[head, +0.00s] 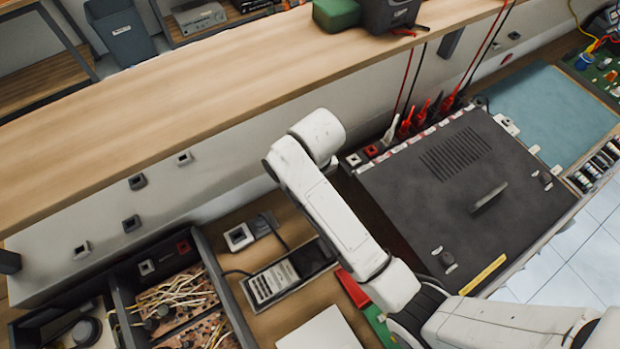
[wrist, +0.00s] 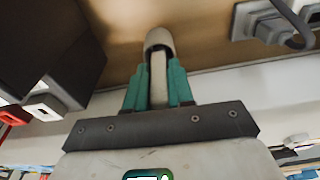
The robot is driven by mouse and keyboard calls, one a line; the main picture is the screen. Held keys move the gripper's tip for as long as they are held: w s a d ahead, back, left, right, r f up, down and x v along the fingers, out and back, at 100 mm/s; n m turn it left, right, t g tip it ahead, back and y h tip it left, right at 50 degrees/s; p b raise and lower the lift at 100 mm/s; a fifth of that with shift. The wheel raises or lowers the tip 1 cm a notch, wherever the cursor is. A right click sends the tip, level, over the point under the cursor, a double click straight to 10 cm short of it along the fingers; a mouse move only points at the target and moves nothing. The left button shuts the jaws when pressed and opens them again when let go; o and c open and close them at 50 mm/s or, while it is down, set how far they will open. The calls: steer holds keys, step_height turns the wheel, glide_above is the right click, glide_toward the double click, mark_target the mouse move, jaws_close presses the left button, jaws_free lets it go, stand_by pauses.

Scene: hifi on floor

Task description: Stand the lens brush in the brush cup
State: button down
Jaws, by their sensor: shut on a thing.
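My gripper (wrist: 158,84) shows in the wrist view with its teal fingers on both sides of a pale, narrow thing with a rounded, brownish-grey end, which I take for the lens brush (wrist: 158,42). The fingers are shut on it. The rounded end sticks out past the fingertips, in front of a brown wooden surface. Whether it touches that surface I cannot tell. In the head view my white arm reaches up and left over the bench, and the gripper and brush are hidden. I cannot make out a brush cup in either view.
A wooden shelf (head: 230,75) runs across the head view, with a green box (head: 336,13) on it. Below are a dark equipment case (head: 455,185), a divided tray of wires (head: 120,300) and a multimeter-like device (head: 272,284). A dark box (wrist: 60,50) stands left of my gripper.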

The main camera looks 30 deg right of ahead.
steer(key=shift+f, duration=0.2)
stand_by(0.3)
steer(key=c, duration=0.9)
jaws_free()
